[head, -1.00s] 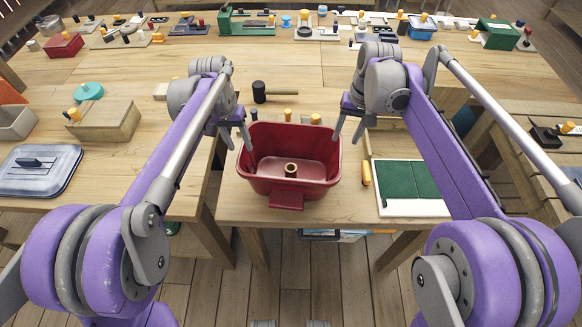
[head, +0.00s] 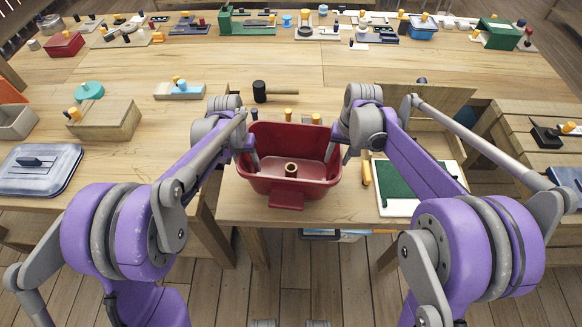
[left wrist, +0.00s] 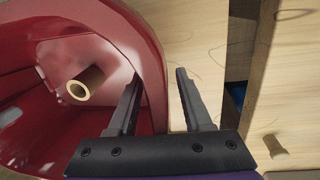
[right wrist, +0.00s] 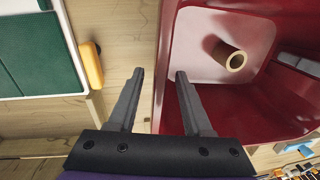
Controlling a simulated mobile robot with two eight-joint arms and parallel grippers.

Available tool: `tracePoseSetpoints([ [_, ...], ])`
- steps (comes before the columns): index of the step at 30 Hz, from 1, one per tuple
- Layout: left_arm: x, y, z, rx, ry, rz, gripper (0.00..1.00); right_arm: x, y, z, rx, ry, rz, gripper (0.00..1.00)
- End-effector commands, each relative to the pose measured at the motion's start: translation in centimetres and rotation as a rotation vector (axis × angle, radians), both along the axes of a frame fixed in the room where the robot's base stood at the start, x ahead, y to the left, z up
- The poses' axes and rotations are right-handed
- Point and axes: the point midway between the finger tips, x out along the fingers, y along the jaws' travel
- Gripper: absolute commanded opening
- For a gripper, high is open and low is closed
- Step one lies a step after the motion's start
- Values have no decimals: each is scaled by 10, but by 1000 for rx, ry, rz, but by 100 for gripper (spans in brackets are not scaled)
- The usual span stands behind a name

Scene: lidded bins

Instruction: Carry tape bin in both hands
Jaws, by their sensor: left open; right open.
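The tape bin (head: 286,196) is a red open tub on the wooden table, with a small tan roll (head: 291,169) standing inside on its floor. My left gripper (head: 247,160) is at the bin's left wall. In the left wrist view the open fingers (left wrist: 157,85) straddle the red rim, one finger inside and one outside. My right gripper (head: 340,152) is at the bin's right wall. In the right wrist view its open fingers (right wrist: 158,85) also stand on either side of the wall. Whether either finger touches the wall cannot be told.
A green and white board (head: 400,207) with a yellow handle (head: 366,173) lies right of the bin. A black mallet (head: 260,92) lies behind it. A grey-blue lid (head: 40,170) and a wooden box (head: 105,122) are at the left. The table's front edge is just before the bin.

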Motion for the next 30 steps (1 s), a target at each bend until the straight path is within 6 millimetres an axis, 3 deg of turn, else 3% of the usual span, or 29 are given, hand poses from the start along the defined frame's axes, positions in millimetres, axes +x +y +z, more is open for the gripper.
tracePoseSetpoints([
  [2,0,0,0,0,0,0,46,0,0,0,0,0,0,46],
  [10,0,0,0,0,0,0,0,0,0,0,0,0,0,0],
  [30,0,0,0,0,0,0,0,0,0,0,0,0,0,0],
])
